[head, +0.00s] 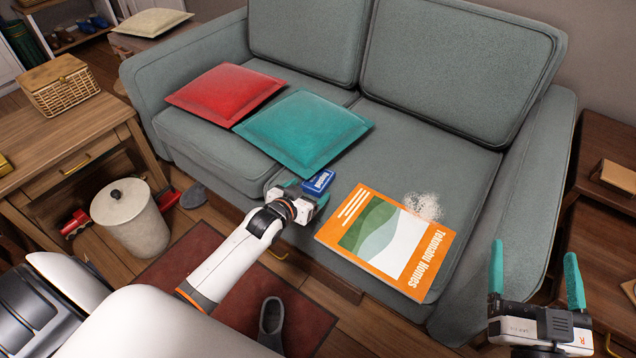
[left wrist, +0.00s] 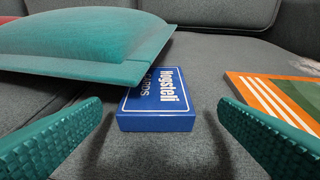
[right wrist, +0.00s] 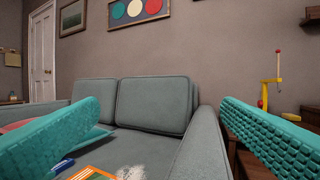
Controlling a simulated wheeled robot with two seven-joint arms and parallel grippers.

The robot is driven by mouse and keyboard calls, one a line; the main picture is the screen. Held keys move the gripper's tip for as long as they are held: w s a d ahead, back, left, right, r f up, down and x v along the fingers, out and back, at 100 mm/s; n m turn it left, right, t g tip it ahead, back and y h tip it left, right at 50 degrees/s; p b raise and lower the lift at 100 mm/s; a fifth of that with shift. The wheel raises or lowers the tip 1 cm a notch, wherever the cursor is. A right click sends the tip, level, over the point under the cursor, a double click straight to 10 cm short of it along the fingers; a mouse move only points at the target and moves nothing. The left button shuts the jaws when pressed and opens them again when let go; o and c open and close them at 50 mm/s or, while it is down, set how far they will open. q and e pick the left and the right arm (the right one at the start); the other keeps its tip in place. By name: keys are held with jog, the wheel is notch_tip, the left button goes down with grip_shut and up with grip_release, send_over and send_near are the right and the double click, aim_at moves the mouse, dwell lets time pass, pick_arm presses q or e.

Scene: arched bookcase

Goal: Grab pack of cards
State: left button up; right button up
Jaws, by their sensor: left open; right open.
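The pack of cards (head: 318,181) is a blue box with white lettering, lying flat on the sofa seat near its front edge. In the left wrist view the pack (left wrist: 157,103) sits centred ahead, its far left part by the edge of the teal cushion. My left gripper (head: 305,188) is open at the pack; its teal fingers (left wrist: 160,130) stand apart on either side of the pack's near end, with nothing held. My right gripper (head: 537,275) is open and empty, held up near the sofa's right arm. The right wrist view shows the pack (right wrist: 62,163) only as a small blue shape at lower left.
A teal cushion (head: 304,131) lies just behind the pack, and a red cushion (head: 226,93) further left. An orange magazine (head: 386,243) lies to the right, beside a pale crumb-like patch (head: 424,206). A white bin (head: 132,216) stands left on the floor. Side tables flank the grey sofa (head: 440,135).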

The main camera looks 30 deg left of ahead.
aim_at(313, 184)
pick_arm(q)
jog(key=b+x, duration=0.1)
jog(key=x, duration=0.2)
jog(key=shift+a, duration=0.15)
jog(key=shift+w+f+b, duration=0.1)
jog(key=shift+w+b, duration=0.2)
pick_arm(e)
notch_tip(313, 184, up, 6)
jog(key=s+t+y, duration=0.1)
jog(key=s+t, duration=0.1)
jog(key=t, duration=0.3)
jog(key=shift+s+r+y, duration=0.15)
jog(key=shift+s+y, duration=0.15)
jog(key=shift+s, duration=0.1)
pick_arm(q)
jog(key=shift+c, duration=0.4)
pick_arm(e)
jog(key=shift+a, duration=0.1)
pick_arm(q)
jog(key=c, duration=1)
pick_arm(e)
jog(key=shift+w, duration=0.1)
